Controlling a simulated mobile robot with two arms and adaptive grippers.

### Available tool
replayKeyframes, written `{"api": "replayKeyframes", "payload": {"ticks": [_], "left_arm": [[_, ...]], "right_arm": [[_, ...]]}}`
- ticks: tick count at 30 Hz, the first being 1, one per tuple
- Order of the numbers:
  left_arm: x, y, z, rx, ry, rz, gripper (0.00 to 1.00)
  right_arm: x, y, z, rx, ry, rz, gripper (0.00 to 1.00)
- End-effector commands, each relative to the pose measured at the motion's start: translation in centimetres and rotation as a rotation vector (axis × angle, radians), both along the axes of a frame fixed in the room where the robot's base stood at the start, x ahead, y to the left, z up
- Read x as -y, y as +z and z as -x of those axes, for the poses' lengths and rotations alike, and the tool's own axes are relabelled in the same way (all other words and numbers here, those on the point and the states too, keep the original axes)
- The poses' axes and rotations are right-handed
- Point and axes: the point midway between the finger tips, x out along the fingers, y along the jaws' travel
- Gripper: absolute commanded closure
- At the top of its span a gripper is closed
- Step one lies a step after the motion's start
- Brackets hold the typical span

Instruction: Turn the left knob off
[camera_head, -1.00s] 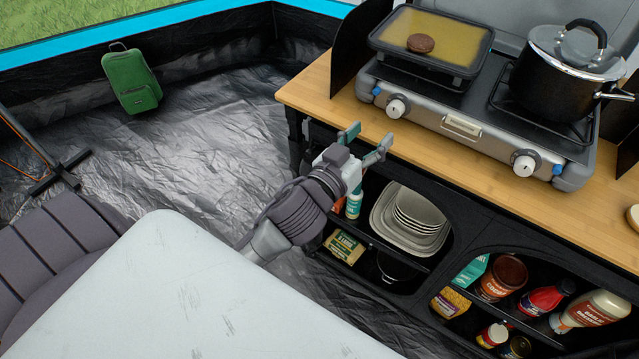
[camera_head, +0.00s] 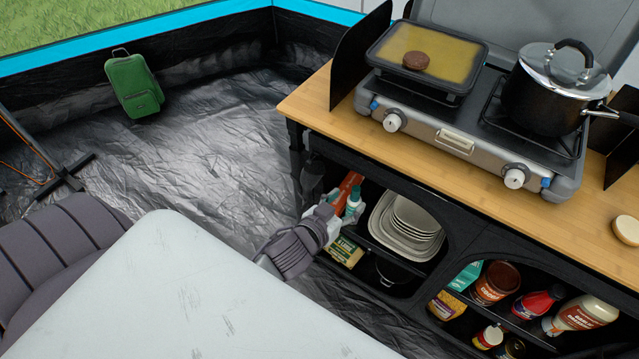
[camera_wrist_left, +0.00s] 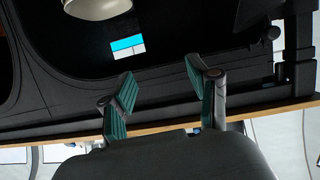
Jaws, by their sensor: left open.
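The left knob (camera_head: 393,121) is a white and grey dial on the front of the camping stove (camera_head: 420,122), at its left end in the head view. My left gripper (camera_head: 335,204) is low in front of the shelf unit, below the counter edge and well apart from the knob. It is open and empty. In the left wrist view its two green-padded fingers (camera_wrist_left: 162,92) stand apart in front of the dark shelf unit, with nothing between them. The knob's marking is too small to read. The right gripper does not show.
A grill pan (camera_head: 428,56) with a brown patty and a lidded pot (camera_head: 548,90) stand on the stove. The right knob (camera_head: 515,178) is farther right. The bamboo counter (camera_head: 340,115) is clear in front of the stove. Plates and bottles fill the shelves. A white table (camera_head: 180,300) stands nearby.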

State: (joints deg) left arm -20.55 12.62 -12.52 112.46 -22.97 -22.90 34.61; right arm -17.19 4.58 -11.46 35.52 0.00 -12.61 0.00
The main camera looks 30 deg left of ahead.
Motion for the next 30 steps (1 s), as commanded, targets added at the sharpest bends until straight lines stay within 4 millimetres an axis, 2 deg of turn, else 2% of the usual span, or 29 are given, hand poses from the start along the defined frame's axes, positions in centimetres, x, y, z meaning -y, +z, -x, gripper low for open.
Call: {"api": "replayKeyframes", "payload": {"ticks": [11,21,30], "left_arm": [[-0.8,-7.1,2.1,-0.18,-0.011,-0.054,0.4],[-1.4,-12.9,5.3,-0.331,-0.026,-0.094,0.4],[-1.8,-15.8,7.4,-0.41,-0.036,-0.111,0.4]], "right_arm": [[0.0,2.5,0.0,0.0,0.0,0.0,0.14],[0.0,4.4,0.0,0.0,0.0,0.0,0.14],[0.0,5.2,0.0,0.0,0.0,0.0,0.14]]}}
